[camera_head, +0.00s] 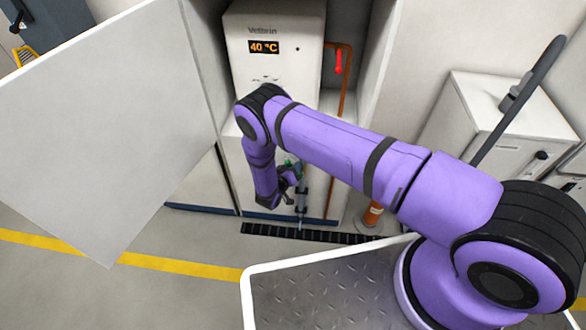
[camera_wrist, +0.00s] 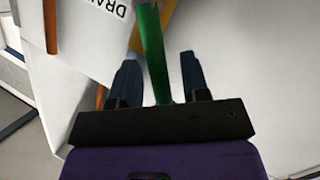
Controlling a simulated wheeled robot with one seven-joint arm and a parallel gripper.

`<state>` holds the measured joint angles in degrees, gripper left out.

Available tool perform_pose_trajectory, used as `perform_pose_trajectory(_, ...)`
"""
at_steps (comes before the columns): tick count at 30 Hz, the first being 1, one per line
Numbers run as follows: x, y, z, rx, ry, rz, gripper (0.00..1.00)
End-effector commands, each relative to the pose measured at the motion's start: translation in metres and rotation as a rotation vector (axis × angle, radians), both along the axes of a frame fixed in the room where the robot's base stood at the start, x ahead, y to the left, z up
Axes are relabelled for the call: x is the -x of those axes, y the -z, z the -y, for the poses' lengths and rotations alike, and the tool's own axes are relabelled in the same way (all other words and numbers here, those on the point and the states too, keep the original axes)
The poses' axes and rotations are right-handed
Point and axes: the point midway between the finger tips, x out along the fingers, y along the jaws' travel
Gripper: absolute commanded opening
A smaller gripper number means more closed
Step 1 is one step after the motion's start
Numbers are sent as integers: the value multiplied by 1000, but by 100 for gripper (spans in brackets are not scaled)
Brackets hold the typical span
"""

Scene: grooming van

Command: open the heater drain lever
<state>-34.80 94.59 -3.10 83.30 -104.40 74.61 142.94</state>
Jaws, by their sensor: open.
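The heater (camera_head: 273,25) is a white box with an orange 40 °C display, inside an open cabinet. A green lever (camera_wrist: 153,50) shows in the wrist view beside a white label (camera_wrist: 100,35) reading "DRA", the rest cut off. My gripper (camera_wrist: 158,60) is open, with one dark finger on each side of the green lever. I cannot tell whether either finger touches it. In the head view my gripper (camera_head: 293,182) is low in front of the cabinet, and only a small bit of green (camera_head: 290,160) shows beside it.
A red lever (camera_head: 338,62) sits on a copper pipe right of the heater. A large white door panel (camera_head: 100,120) stands open at left. A black floor grate (camera_head: 310,235) lies below. A white cabinet (camera_head: 510,110) stands at right. The floor at left is clear.

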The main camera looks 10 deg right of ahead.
Motion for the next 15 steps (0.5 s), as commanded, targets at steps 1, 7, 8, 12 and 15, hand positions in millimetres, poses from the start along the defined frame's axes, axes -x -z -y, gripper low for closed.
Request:
perform_pose_trajectory(1, 2, -1, -3, -1, -1, 0, 42)
perform_pose_trajectory(7, 23, -6, -21, 0, -4, -2, 42)
perform_pose_trajectory(8, 27, -7, -24, -1, -3, -2, 42)
perform_pose_trajectory(12, 47, -13, -41, 0, -3, -1, 42)
perform_pose_trajectory(15, 60, -16, -52, 0, -3, -1, 42)
